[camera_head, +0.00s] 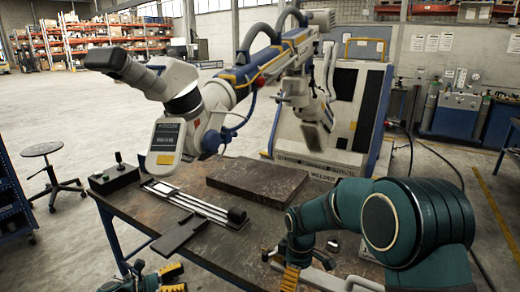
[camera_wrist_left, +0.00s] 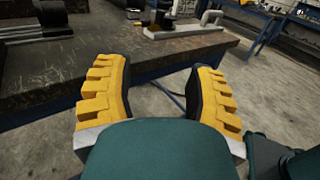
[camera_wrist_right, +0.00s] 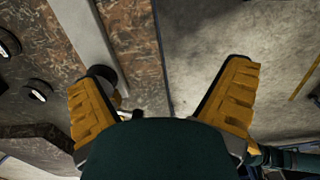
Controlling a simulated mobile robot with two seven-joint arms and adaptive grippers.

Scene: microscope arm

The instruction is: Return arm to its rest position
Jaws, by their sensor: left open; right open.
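The microscope arm (camera_head: 250,72) is a white jointed arm with yellow and blue trim, reaching from a white cabinet (camera_head: 357,115) out over the table's back left. Its head (camera_head: 178,100) hangs at the left end with a labelled panel, apart from both grippers. My left gripper (camera_head: 160,279) is low at the table's front left edge; the left wrist view shows its yellow fingers (camera_wrist_left: 160,65) apart and empty. My right gripper (camera_head: 290,278) is at the front right, partly hidden by its arm. In the right wrist view its fingers (camera_wrist_right: 160,78) are apart, with a grey bar (camera_wrist_right: 82,35) near the left finger.
The worn table (camera_head: 145,205) carries a dark slab (camera_head: 257,180), a joystick box (camera_head: 114,177) and a rail-like fixture (camera_head: 195,203). A stool (camera_head: 45,150) stands at the left. Open floor (camera_head: 60,260) lies left of the table.

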